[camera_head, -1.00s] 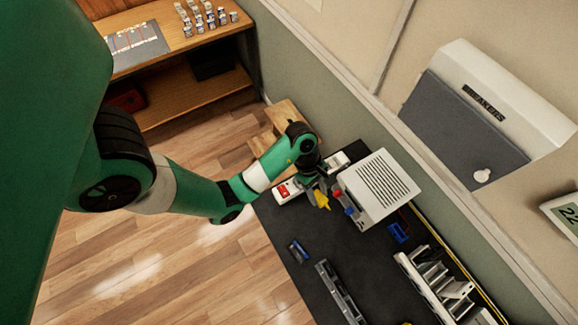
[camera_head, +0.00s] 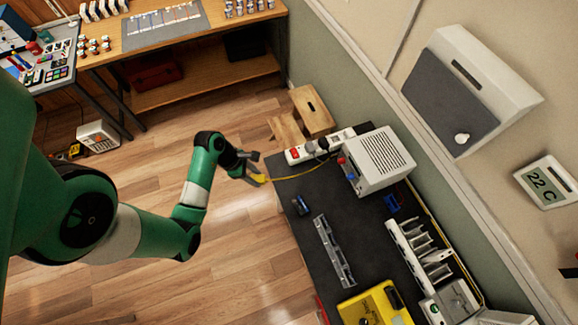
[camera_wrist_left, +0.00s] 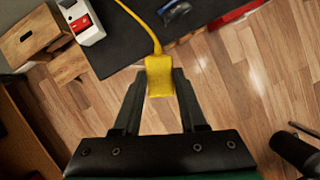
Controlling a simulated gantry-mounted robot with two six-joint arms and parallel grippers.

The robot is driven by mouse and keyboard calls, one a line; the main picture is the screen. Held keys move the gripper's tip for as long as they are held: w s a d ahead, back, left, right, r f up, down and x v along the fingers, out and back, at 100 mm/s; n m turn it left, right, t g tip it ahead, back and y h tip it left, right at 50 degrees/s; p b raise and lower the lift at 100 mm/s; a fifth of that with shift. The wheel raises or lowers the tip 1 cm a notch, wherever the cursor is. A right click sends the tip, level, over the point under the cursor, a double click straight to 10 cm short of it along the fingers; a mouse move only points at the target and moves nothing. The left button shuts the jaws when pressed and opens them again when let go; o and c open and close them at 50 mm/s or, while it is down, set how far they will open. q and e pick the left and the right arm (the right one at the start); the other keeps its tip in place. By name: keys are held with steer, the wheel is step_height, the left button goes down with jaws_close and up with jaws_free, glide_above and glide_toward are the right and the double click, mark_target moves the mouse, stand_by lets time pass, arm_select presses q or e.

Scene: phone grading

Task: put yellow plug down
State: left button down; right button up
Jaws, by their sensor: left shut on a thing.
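The yellow plug (camera_wrist_left: 160,77) is between the fingertips of my left gripper (camera_wrist_left: 159,88) in the left wrist view. A yellow cord (camera_wrist_left: 146,22) runs from the plug back over the black mat. In the head view my left gripper (camera_head: 252,168) holds the plug (camera_head: 259,179) just off the left edge of the black table (camera_head: 290,235), with wooden floor behind it. The cord stretches across to the white power strip (camera_head: 300,154), which has a red switch. My right gripper is not in view.
A white vented box (camera_head: 378,160) stands beside the power strip. A grey rail (camera_head: 334,250), a small blue item (camera_head: 301,205) and a yellow case (camera_head: 375,306) lie on the table. A wooden step stool (camera_head: 312,110) stands behind.

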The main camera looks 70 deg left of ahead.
arm_select(q)
steer(key=w+f+b, duration=0.2)
steer(key=w+f, duration=0.2)
steer(key=w+a+f+b, duration=0.1)
steer(key=w+f+b, duration=0.1)
steer(key=w+f, duration=0.2)
steer(key=w+f+b, duration=0.2)
steer(key=w+f, duration=0.2)
steer(key=shift+w+a, duration=0.35)
steer(key=shift+w, duration=0.05)
steer(key=shift+f, duration=0.25)
steer(key=shift+f+b, duration=0.3)
steer(key=shift+f, duration=0.3)
steer(key=shift+c, duration=2.3)
jaws_free()
